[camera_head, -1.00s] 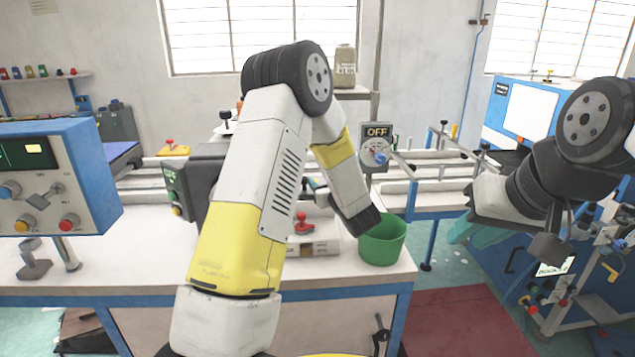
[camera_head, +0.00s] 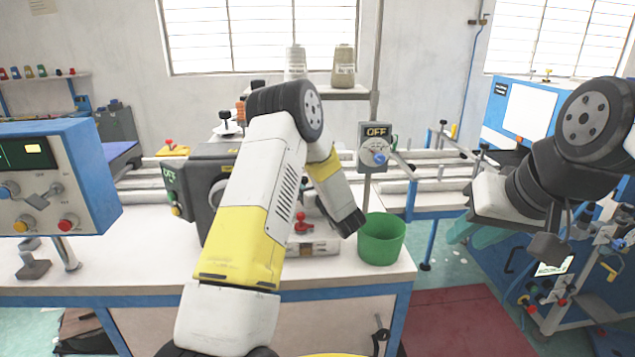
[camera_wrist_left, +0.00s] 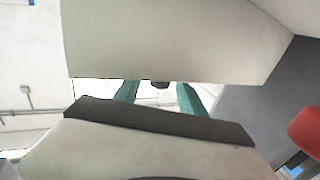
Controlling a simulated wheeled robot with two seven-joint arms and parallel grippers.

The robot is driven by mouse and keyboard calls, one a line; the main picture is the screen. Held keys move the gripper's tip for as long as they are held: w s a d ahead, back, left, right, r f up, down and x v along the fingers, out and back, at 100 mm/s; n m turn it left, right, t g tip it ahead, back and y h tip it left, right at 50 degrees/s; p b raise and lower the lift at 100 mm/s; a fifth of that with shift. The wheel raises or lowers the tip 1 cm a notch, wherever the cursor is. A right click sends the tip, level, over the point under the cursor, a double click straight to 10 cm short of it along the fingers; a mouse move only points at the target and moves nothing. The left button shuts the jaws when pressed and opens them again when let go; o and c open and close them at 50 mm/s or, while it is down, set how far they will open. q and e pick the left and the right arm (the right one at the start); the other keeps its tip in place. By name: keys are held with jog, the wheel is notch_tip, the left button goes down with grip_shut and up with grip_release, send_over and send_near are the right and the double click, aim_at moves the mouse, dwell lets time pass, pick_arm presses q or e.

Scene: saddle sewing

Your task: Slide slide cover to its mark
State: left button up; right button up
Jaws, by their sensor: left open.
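A white block with a red knob (camera_head: 302,223) shows on the sewing machine bed, partly behind my left arm in the head view. It may be the slide cover; I cannot tell, and no mark can be made out. My left gripper is hidden behind its own arm in the head view. In the left wrist view its teal fingers (camera_wrist_left: 158,95) stand apart, with nothing visible between them. Large pale surfaces cover most of that view, and a red part (camera_wrist_left: 305,130) is at its right edge. My right gripper (camera_head: 467,230) is at the right, beyond the table, far from the block.
A green bin (camera_head: 382,239) stands at the table's front right corner. The dark sewing machine (camera_head: 202,180) is left of my left arm. A switch box marked OFF (camera_head: 376,146) is on a post behind the bin. A blue control box (camera_head: 62,180) stands at the left.

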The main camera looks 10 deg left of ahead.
pick_arm(q)
jog(key=shift+c, duration=0.2)
grip_shut()
jog(key=shift+w+a, duration=0.25)
jog(key=shift+w, duration=0.7)
jog(key=shift+w+a, duration=0.25)
jog(key=shift+w, duration=0.7)
jog(key=shift+o, duration=0.2)
grip_release()
jog(key=shift+v, duration=3.9)
